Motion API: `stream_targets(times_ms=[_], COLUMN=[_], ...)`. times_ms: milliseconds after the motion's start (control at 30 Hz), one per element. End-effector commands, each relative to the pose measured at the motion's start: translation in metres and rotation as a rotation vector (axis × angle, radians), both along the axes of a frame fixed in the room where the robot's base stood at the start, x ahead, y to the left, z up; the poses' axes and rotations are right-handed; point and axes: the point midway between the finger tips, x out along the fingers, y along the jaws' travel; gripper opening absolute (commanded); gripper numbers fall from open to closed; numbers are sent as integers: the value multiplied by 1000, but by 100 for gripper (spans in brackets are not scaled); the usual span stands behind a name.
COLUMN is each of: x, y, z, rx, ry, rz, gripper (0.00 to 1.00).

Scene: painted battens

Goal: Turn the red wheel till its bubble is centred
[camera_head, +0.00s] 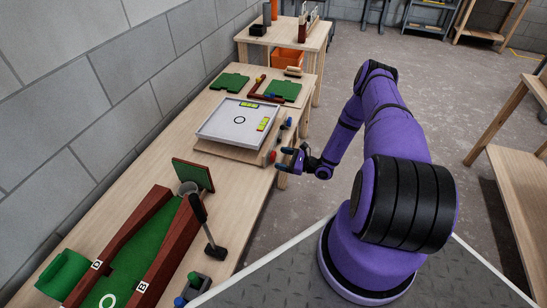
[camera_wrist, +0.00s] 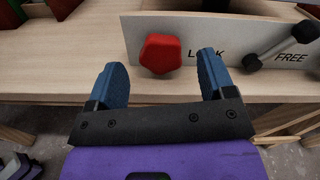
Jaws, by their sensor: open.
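The red wheel (camera_wrist: 160,53) is a lobed knob on the pale front panel, upper middle in the wrist view. It also shows as a small red spot in the head view (camera_head: 272,156). My gripper (camera_wrist: 161,72) is open, its two blue fingers apart below the wheel, one towards each side. Nothing is between the fingers, and they appear short of the wheel. The white tilting board (camera_head: 223,128) carries two yellow-green levels, one at the back edge (camera_head: 249,105) and one at the right edge (camera_head: 263,124). Their bubbles are too small to read.
A blue knob (camera_head: 288,121) is farther along the panel. Green pieces (camera_head: 230,81) lie behind the board. A green ramp (camera_head: 140,255) stands on the near bench.

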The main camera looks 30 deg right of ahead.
Motion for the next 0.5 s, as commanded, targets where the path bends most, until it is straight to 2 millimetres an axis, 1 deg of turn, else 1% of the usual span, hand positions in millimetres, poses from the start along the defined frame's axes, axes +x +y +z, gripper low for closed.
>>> stream_targets(times_ms=[33,200,333,500], x=[6,22,28,30], y=[6,18,22,24], z=[0,0,0,0], rx=[0,0,1,1], ry=[0,2,1,2], rz=[2,2,1,0], gripper=[76,76,76,76])
